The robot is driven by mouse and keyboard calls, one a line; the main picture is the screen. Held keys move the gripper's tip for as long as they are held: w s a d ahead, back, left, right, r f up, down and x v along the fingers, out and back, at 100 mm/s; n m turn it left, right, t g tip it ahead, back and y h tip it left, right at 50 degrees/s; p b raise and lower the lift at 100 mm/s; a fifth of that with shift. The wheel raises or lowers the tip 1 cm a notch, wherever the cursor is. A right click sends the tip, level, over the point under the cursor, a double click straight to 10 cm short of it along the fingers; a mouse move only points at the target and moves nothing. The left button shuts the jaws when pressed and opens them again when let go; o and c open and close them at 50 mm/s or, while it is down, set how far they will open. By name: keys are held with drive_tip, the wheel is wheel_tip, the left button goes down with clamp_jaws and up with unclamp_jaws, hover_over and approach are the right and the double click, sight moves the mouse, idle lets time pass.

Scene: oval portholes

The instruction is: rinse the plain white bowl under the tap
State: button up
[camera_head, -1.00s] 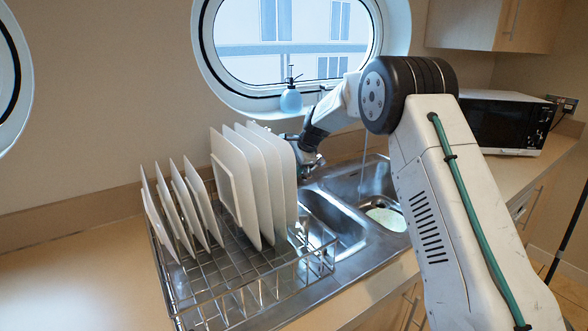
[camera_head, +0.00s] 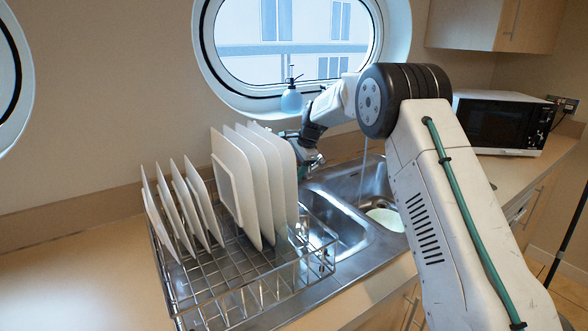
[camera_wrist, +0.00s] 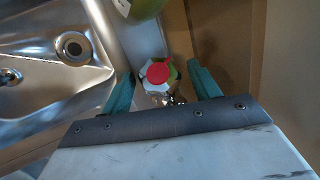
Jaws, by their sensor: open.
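A pale round dish, probably the bowl (camera_head: 385,217), lies in the right sink basin, partly hidden by my arm; its inside looks greenish. A thin stream of water (camera_head: 363,178) falls into that basin; the tap's spout is hidden behind my arm. My gripper (camera_head: 312,165) is behind the sink, right of the rack, away from the dish. In the wrist view my gripper (camera_wrist: 160,72) is open, its teal fingers on either side of a red-topped metal fitting (camera_wrist: 158,74), perhaps a tap handle. I cannot tell whether they touch it.
A wire rack (camera_head: 245,285) with several upright white plates (camera_head: 265,185) stands left of the sink. A blue soap bottle (camera_head: 291,99) is on the porthole sill. A microwave (camera_head: 503,122) stands on the right. The wrist view shows a basin with a drain (camera_wrist: 73,47).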

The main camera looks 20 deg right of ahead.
drive_tip(key=v, duration=0.7)
drive_tip(key=shift+s+r, duration=0.1)
drive_tip(key=shift+r, duration=0.1)
